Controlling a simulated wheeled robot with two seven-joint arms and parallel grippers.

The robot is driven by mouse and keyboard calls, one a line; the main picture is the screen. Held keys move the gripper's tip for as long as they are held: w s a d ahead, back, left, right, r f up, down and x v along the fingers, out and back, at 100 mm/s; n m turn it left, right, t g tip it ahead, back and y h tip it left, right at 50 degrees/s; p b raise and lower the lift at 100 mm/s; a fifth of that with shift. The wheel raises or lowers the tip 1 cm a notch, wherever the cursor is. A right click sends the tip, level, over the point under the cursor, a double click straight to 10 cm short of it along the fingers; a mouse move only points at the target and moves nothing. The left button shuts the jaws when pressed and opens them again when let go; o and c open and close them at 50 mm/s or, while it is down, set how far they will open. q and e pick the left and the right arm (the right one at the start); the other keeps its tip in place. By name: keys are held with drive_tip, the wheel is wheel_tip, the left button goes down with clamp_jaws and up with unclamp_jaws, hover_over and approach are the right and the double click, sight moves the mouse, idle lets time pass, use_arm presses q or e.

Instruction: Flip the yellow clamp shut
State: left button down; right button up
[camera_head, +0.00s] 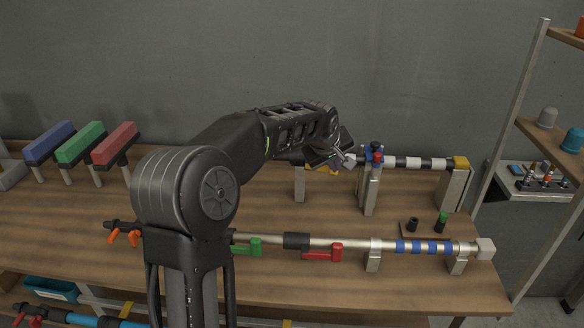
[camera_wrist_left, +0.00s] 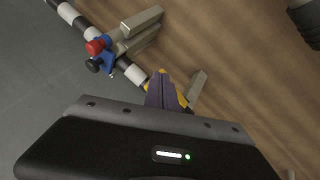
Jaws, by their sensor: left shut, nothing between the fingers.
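The yellow clamp (camera_wrist_left: 183,97) sits on the black-and-white striped rail, partly hidden behind my left fingers in the left wrist view. In the head view only a little of the yellow clamp (camera_head: 322,171) shows under my wrist. My left gripper (camera_wrist_left: 160,82) is shut with nothing between its fingers, and its tips overlap the clamp in the picture. In the head view the left gripper (camera_head: 346,160) is at the rear rail. I cannot tell whether the tips touch the clamp or whether its lever is up or down. My right gripper is not in view.
A blue clamp with a red knob (camera_head: 376,155) stands on the rail beside my gripper. A yellow end block (camera_head: 461,162) is further right. Blue, green and red blocks stand at left.

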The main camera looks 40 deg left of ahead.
use_arm(q)
drive_tip(key=shift+s+a, duration=0.15)
drive_tip(key=shift+a, duration=0.15)
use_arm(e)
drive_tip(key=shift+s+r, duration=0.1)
use_arm(q)
drive_tip(key=shift+a, duration=0.1)
drive_tip(key=shift+a, duration=0.6)
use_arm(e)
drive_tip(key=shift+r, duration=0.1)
